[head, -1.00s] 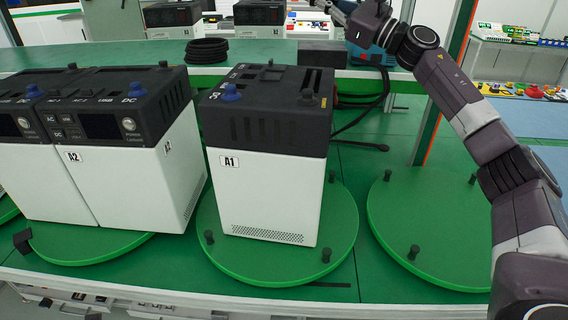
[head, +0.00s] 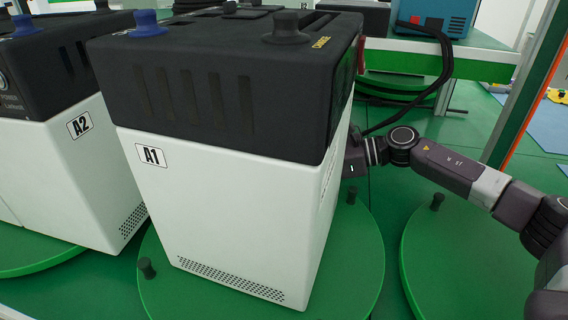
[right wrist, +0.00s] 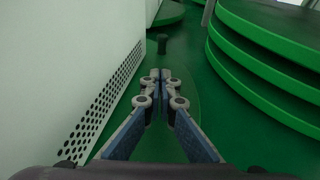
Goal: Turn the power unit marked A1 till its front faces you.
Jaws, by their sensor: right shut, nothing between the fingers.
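The power unit marked A1 (head: 220,190) stands upright on a green turntable (head: 362,262). It has a white body and a black top with knobs. A plain side with the A1 label, slots and a vent grille faces me. A display front does not show. My right arm reaches in from the right, and its gripper is hidden behind A1's right side in the head view. In the right wrist view my right gripper (right wrist: 164,74) is shut and empty, low over a green surface, beside a white vented wall (right wrist: 98,80). My left gripper is not in view.
The unit marked A2 (head: 62,160) stands close on the left. Short black pegs, one at A1's lower left (head: 147,268), rise from the turntable. Another turntable (head: 455,260) on the right is empty. Stacked green discs (right wrist: 268,60) show right of the gripper in the wrist view.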

